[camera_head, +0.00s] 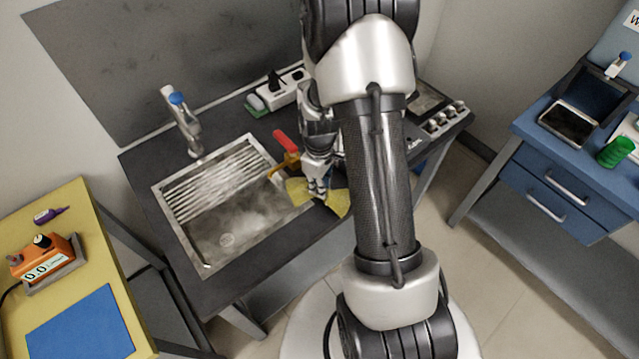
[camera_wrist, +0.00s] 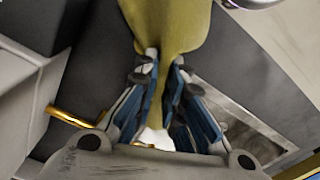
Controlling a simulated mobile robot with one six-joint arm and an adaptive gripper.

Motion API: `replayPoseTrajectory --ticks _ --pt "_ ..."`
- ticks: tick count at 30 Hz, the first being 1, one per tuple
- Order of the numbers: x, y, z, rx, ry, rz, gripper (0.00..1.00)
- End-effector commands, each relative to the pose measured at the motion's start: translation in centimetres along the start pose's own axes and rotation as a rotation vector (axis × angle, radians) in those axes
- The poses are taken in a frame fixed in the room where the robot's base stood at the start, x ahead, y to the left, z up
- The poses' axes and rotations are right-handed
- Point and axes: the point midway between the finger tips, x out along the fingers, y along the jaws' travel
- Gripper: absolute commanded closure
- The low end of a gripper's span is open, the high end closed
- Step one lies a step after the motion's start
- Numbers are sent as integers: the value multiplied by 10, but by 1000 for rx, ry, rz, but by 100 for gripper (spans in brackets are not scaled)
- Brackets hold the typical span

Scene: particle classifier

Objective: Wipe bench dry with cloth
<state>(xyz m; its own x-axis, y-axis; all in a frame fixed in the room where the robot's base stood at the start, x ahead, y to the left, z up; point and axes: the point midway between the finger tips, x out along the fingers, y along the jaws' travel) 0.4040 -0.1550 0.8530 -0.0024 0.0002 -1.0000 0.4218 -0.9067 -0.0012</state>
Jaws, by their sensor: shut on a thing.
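A yellow cloth (camera_head: 338,201) lies at the dark bench top (camera_head: 262,244), just right of the sink. My gripper (camera_head: 318,190) is shut on the cloth, low over the bench by the sink's right edge. In the wrist view the cloth (camera_wrist: 168,25) is pinched between the fingertips of my gripper (camera_wrist: 163,62) and spreads out beyond them. My arm hides part of the bench to the right of the cloth. I cannot tell whether the cloth touches the bench along its whole length, and no water shows clearly on the bench.
The steel sink (camera_head: 200,262) with a tap (camera_head: 182,120) is left of my gripper. A red-handled brass tool (camera_head: 286,146) is close behind it. A power strip (camera_head: 281,90) is at the back. A yellow table (camera_head: 75,265) stands left, blue drawers (camera_head: 560,195) right.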

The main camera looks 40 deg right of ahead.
Motion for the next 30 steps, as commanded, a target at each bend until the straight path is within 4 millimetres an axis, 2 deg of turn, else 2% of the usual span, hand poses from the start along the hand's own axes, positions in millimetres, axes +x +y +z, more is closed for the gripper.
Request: replayPoseTrajectory --ticks 4,5,6,30 --pt "-2 0 0 1 1 1 100" --pt "-2 0 0 1 1 1 90" --pt "-2 0 0 1 1 1 87" --pt "-1 0 0 0 0 0 34"
